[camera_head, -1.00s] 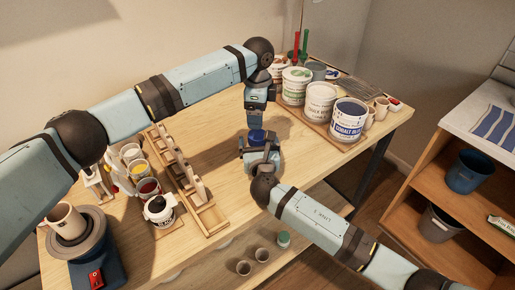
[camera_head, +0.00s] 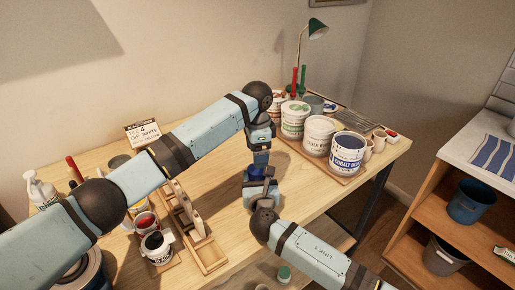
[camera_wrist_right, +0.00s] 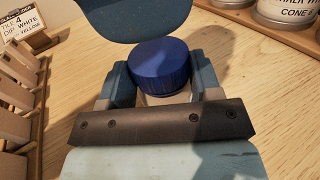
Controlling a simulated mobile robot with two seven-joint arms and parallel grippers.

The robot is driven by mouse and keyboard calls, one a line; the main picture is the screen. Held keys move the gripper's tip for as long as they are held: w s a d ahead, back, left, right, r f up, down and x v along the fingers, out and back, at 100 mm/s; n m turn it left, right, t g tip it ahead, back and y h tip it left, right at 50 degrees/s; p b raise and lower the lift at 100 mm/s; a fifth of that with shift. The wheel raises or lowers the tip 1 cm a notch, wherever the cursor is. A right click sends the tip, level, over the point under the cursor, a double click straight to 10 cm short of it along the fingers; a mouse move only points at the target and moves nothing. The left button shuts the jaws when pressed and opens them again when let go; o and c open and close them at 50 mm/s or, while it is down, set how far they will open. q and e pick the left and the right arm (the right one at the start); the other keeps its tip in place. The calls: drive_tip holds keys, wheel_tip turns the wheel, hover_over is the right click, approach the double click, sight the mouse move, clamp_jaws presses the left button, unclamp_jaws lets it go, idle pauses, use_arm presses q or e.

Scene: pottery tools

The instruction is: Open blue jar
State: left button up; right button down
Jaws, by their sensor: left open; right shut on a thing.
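The blue jar has a ridged dark blue lid (camera_wrist_right: 160,65) and a pale body (camera_wrist_right: 168,98), partly hidden by my right gripper. In the head view the lid (camera_head: 256,171) is a small blue patch between my two grippers. My right gripper (camera_head: 259,188) is shut around the jar's body below the lid; its fingers flank the jar in the right wrist view (camera_wrist_right: 158,95). The lid is on the jar. My left gripper (camera_head: 259,160) is open and points down just above the lid. Its fingertips are mostly hidden, and I cannot tell whether they touch the lid.
A wooden rack (camera_head: 203,253) and glaze cups (camera_head: 157,246) stand left of the jar. Large tubs, including a cobalt blue one (camera_head: 347,153), stand at the back right. A green lamp (camera_head: 317,27) stands behind them.

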use_arm(q)
wheel_tip(320, 180, down, 6)
drive_tip(key=shift+f, duration=0.25)
drive_tip(key=c, duration=0.9)
drive_tip(key=o, duration=1)
